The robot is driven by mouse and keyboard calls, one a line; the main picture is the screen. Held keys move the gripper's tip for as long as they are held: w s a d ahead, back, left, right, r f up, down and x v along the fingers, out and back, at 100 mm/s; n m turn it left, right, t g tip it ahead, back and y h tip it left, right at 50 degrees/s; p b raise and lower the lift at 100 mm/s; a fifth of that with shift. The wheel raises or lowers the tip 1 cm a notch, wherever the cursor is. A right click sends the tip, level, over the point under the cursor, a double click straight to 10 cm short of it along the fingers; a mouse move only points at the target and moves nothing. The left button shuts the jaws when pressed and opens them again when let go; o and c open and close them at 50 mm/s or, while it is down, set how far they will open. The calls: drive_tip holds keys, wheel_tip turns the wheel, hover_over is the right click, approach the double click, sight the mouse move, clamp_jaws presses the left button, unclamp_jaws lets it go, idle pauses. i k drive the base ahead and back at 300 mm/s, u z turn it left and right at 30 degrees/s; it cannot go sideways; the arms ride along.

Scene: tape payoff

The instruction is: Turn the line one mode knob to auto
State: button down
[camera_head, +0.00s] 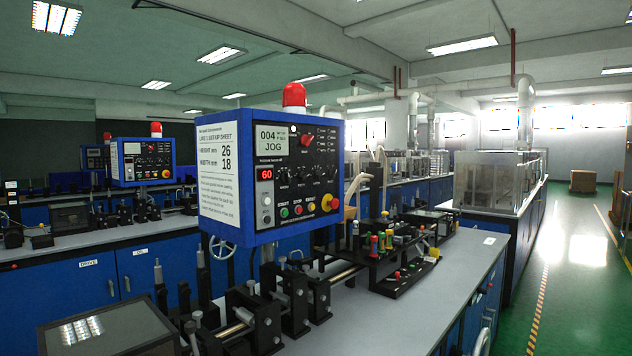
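The line one control box (290,222) is blue with a black front panel and stands above the near bench. A white sheet on its left side reads "LINE 1 SETUP SHEET" (218,180). Its display (272,138) reads 004 and JOG. A red knob (307,140) sits just right of the display, with small label marks beside it; it looks like the mode knob, but its pointer and labels are too small to read. Lower down are a red "60" readout (265,174), several black knobs, coloured buttons and a red-and-yellow stop button (330,202). My gripper is not in view.
Black machine parts and rollers (255,315) stand on the grey bench (385,320) below the box. A second blue control box (142,162) stands on another line behind left. The green floor aisle (570,270) at right is clear, with a cardboard box (583,181) far off.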

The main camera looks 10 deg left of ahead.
sight(332, 172)
drive_tip(key=k, duration=1)
drive_tip(key=u, duration=0.55)
drive_tip(key=i, duration=1)
drive_tip(key=z, duration=0.05)
drive_tip(key=k, duration=1.3)
drive_tip(key=z, duration=0.65)
drive_tip(key=i, duration=2)
drive_tip(key=u, duration=0.7)
